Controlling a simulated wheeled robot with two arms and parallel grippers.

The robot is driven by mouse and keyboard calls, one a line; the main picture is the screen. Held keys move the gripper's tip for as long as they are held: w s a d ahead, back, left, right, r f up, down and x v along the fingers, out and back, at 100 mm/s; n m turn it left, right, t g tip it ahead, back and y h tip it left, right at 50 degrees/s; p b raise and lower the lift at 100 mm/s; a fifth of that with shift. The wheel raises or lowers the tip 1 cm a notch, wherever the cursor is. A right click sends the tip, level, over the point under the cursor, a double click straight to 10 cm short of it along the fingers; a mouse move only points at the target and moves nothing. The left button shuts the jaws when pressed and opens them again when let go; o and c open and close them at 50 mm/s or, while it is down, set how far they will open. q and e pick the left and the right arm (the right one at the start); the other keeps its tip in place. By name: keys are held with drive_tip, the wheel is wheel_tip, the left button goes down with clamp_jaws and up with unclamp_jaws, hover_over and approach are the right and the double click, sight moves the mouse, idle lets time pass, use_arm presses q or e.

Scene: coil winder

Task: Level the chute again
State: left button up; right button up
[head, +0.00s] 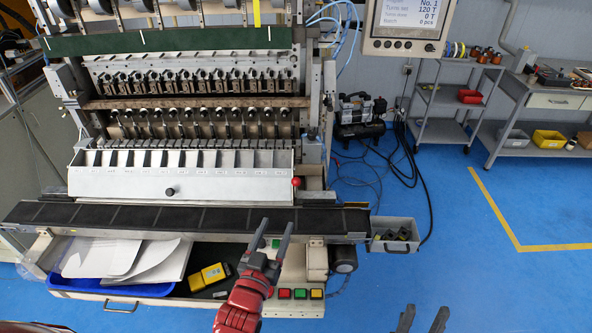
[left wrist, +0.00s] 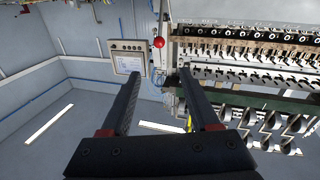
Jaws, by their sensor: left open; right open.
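The chute (head: 120,183) is a pale metal tray with a row of numbered compartments, a sloping front panel and a black knob (head: 170,191) low on it. I cannot tell its exact tilt. A red ball knob (head: 296,182) stands at its right end; it also shows in the left wrist view (left wrist: 159,42). My left gripper (head: 277,222) is open and empty, over the right part of the black conveyor, below and slightly left of the red knob in the picture. In the left wrist view its open fingers (left wrist: 159,75) have nothing between them. My right gripper (head: 422,316) is open and empty at the bottom edge.
The black conveyor (head: 130,216) runs in front of the chute to a grey bin (head: 393,244) of dark parts. A blue tray (head: 62,282) with white sheets and push buttons (head: 300,294) lie below. A monitor (head: 405,22) hangs upper right. The blue floor at right is clear.

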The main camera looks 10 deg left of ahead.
use_arm(q)
drive_tip(key=b, duration=0.8)
approach(295, 184)
drive_tip(key=w, duration=0.2)
drive_tip(key=w+p, duration=0.1)
drive_tip(key=w, duration=0.1)
drive_tip(key=w+p, duration=0.1)
drive_tip(key=w, duration=0.2)
drive_tip(key=w+d+p, duration=0.1)
drive_tip(key=w, duration=0.2)
drive_tip(key=shift+w+r+p, duration=0.15)
drive_tip(key=shift+p, duration=0.15)
drive_tip(key=shift+w+d, duration=0.1)
drive_tip(key=shift+w, duration=0.4)
clamp_jaws()
